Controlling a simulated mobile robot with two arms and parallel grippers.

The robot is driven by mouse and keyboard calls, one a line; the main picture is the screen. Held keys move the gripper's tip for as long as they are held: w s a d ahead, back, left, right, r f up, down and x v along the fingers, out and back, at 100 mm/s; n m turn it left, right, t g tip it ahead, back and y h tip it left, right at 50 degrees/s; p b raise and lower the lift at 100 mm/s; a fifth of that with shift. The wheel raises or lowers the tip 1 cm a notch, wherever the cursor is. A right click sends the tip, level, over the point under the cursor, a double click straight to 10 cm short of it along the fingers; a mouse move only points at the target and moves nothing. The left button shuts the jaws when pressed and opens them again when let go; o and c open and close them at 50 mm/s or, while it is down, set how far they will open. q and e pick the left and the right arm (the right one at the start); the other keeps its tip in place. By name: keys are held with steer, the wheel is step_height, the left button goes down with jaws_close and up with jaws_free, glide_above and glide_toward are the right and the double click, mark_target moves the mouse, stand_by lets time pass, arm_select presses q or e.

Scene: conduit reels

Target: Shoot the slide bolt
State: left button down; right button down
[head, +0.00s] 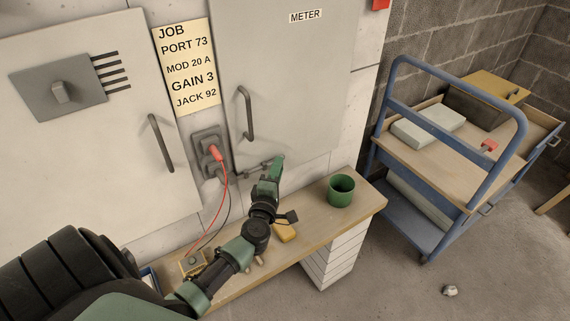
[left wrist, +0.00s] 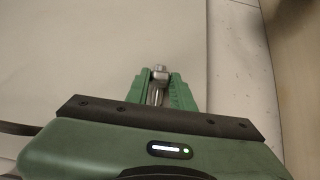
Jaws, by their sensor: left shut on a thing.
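The slide bolt (head: 254,168) is a small grey metal bar low on the METER cabinet door (head: 290,90), near its lower left corner. My left gripper (head: 278,163) is at the bolt's right end. In the left wrist view the green fingers of my left gripper (left wrist: 159,84) are shut on a small metal knob (left wrist: 160,74), which looks like the bolt's handle. The fingers hide part of the bolt, so I cannot tell how far its bar reaches. My right gripper is not in view.
A wooden bench (head: 310,222) runs below the cabinets, with a green cup (head: 341,190) and a yellow item (head: 285,232). A socket with a red plug (head: 215,152) and hanging cables is left of the door. A blue trolley (head: 407,205) stands at right.

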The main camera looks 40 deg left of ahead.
arm_select(q)
steer(key=shift+s+a+f, duration=0.1)
steer(key=shift+s, duration=0.15)
steer(key=c, duration=1.2)
jaws_free()
steer(key=shift+s+a, duration=0.1)
steer(key=v, duration=0.7)
steer(key=shift+s, duration=0.4)
